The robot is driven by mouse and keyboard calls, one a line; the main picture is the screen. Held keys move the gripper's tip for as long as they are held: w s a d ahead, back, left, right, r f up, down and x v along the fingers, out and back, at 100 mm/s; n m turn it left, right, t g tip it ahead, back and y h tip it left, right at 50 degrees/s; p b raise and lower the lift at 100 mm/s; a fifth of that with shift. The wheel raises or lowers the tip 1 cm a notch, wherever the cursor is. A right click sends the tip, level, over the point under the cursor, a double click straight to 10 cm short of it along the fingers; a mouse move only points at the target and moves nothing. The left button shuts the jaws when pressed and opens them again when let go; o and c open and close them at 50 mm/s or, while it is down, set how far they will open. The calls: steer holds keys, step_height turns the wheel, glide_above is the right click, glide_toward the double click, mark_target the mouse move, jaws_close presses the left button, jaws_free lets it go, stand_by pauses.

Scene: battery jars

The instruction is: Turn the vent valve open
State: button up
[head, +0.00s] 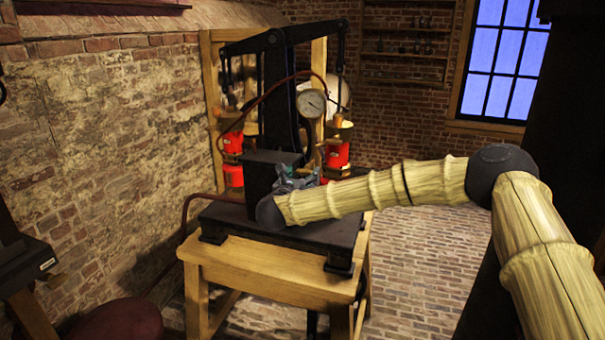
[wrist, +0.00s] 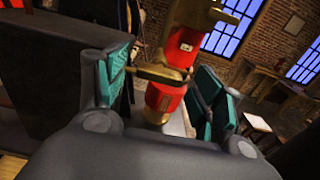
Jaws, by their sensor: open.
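My gripper (head: 299,180) is at the dark apparatus on the wooden table, beside a black block (head: 270,172). In the wrist view its two teal-padded fingers (wrist: 163,88) are spread apart. A brass bar (wrist: 158,75), which looks like the vent valve's handle, lies crosswise between the fingers, near the left pad. I cannot tell whether it touches a pad. In the head view the arm and gripper hide the valve.
A round gauge (head: 311,103) and a dark hose (head: 186,212) are close by. The wooden table (head: 270,279) carries a black base plate. Brick floor (head: 425,250) is clear at right.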

steer(key=shift+c, duration=0.2)
steer(key=c, duration=1)
steer(key=shift+f+n+b, duration=0.1)
steer(key=shift+n+b, duration=0.3)
steer(key=shift+b, duration=0.2)
steer(key=n+b, duration=0.6)
steer(key=n, duration=0.1)
steer(key=n+b, duration=0.2)
steer(key=n, duration=0.2)
steer(key=shift+a+n, duration=0.1)
steer(key=shift+n, duration=0.3)
steer(key=n, duration=0.5)
steer(key=shift+n, duration=0.3)
